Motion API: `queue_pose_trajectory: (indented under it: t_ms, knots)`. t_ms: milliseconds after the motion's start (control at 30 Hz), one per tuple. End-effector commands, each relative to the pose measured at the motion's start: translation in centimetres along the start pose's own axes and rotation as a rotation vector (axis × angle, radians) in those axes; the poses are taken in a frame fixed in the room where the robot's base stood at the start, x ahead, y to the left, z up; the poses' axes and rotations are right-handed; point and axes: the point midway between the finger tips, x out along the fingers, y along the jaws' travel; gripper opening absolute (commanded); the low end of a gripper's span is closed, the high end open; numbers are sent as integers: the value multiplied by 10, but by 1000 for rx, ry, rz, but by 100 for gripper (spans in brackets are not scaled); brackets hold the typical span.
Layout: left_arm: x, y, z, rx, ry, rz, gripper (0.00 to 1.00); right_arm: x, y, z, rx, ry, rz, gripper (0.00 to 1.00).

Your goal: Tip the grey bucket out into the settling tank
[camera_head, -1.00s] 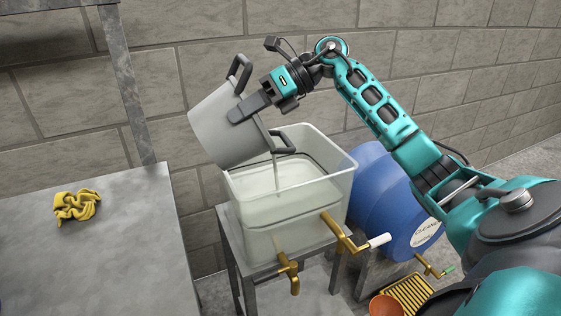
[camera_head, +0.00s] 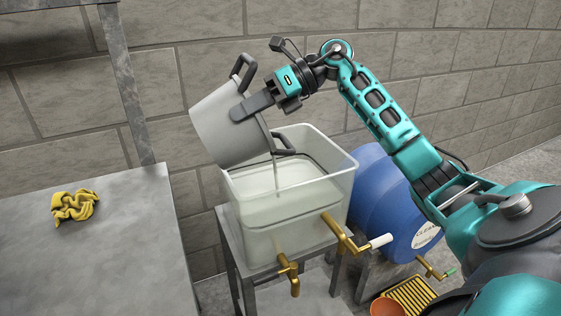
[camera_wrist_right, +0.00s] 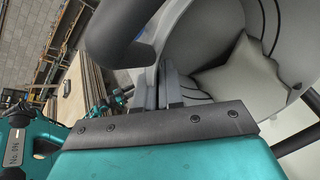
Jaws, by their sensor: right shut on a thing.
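The grey bucket (camera_head: 226,128) is tilted over the left rim of the settling tank (camera_head: 262,228), its mouth turned down to the right. A thin stream of liquid (camera_head: 277,173) falls from its lip into the tank. The tank is clear-walled and holds pale cloudy liquid. My right gripper (camera_head: 250,105) is shut on the bucket's wall, between its two dark handles. In the right wrist view the bucket's inside (camera_wrist_right: 200,40) shows close up, with some pale liquid (camera_wrist_right: 235,78) in it. My left gripper is out of view.
The tank stands on a metal stand (camera_head: 234,262) and has brass taps (camera_head: 288,270) at its front. A blue barrel (camera_head: 375,200) lies right of it. A yellow cloth (camera_head: 75,206) lies on the left metal table (camera_head: 95,262). An orange bowl (camera_head: 386,306) and yellow grate sit low at right.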

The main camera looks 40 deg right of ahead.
Motion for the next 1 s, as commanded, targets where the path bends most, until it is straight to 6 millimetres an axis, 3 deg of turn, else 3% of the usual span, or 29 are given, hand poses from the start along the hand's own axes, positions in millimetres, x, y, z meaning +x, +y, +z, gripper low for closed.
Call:
queue_pose_trajectory:
  t_ms: [1000]
  knots:
    - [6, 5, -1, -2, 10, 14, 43, -5, -2, -2, 2, -46, 31, 0]
